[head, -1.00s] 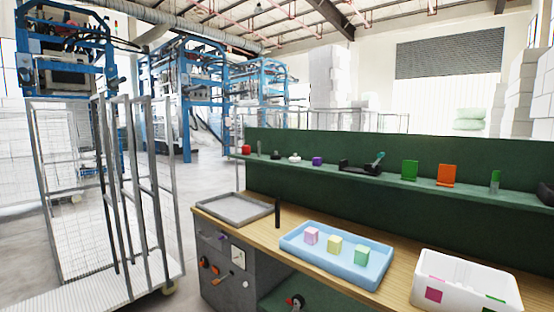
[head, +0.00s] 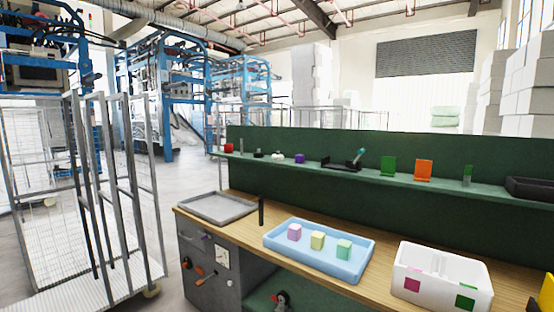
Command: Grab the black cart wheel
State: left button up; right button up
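I cannot pick out a black cart wheel with certainty. A small dark object (head: 259,154) sits on the green shelf, too small to identify. A black object with some red and white (head: 282,300) shows low under the bench, cut by the bottom edge. The wire cart (head: 128,190) at the left has a beige caster (head: 152,291) at its front right corner. Neither of my grippers is in view.
The wooden bench (head: 360,279) holds a grey tray (head: 190,210), a blue tray (head: 330,273) with three coloured cubes, and a white bin (head: 400,274). The green shelf (head: 340,171) carries small items. A black tray (head: 528,188) sits at its right end. Floor (head: 178,180) shows between cart and bench.

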aim_at(258, 154)
jog(key=i+j+z, duration=0.45)
jog(key=i+j, duration=0.25)
jog(key=i+j+z, duration=0.25)
jog(key=j, duration=0.25)
jog(key=i+j+z, duration=0.25)
jog(key=j, duration=0.25)
jog(key=i+j+z, duration=0.2)
jog(key=i+j, duration=0.15)
jog(key=j, duration=0.25)
jog(key=i+j+z, duration=0.25)
jog(key=j, duration=0.35)
jog(key=j+z, duration=0.25)
jog(key=j, duration=0.35)
jog(key=i+j+z, duration=0.2)
jog(key=j, duration=0.45)
jog(key=k+l, duration=0.05)
jog(key=k, duration=0.05)
